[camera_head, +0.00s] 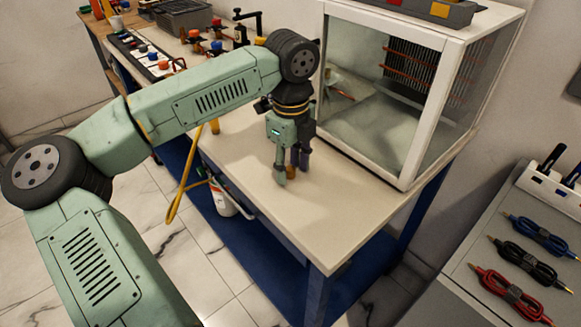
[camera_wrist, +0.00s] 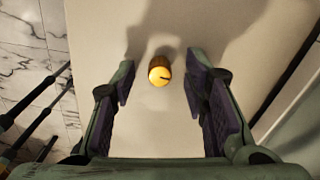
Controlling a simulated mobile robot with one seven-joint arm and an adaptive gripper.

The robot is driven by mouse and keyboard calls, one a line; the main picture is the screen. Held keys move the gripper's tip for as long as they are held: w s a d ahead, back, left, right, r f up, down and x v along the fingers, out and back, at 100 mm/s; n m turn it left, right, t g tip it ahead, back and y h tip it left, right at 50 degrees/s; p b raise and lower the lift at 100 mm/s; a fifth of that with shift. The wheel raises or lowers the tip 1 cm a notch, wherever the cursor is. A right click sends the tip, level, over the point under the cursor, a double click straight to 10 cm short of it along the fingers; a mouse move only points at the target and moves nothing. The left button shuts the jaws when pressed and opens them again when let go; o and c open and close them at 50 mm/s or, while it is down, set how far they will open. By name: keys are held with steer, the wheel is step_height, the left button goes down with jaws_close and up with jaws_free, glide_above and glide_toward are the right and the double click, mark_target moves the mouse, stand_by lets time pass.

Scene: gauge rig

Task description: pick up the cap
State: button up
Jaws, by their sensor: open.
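The cap (camera_wrist: 160,74) shows in the wrist view as a small round piece with a yellow-orange top, a dark mark on it and a brown side. It stands on the pale bench top (camera_wrist: 95,30). My gripper (camera_wrist: 158,88) is open, with one finger to the left of the cap and one to the right, and gaps on both sides. In the head view my gripper (camera_head: 291,172) points down close to the bench. A little brown shows between the fingers there, but the cap is mostly hidden.
A glass-fronted white cabinet (camera_head: 432,110) stands right of my gripper on the bench. Valves and fittings (camera_head: 205,45) stand at the back. A yellow hose (camera_head: 178,195) hangs off the left edge. The bench front is clear. Coiled leads (camera_head: 520,250) lie on a grey surface at right.

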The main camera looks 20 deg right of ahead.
steer(key=shift+c, duration=0.6)
jaws_close()
steer(key=shift+r, duration=0.1)
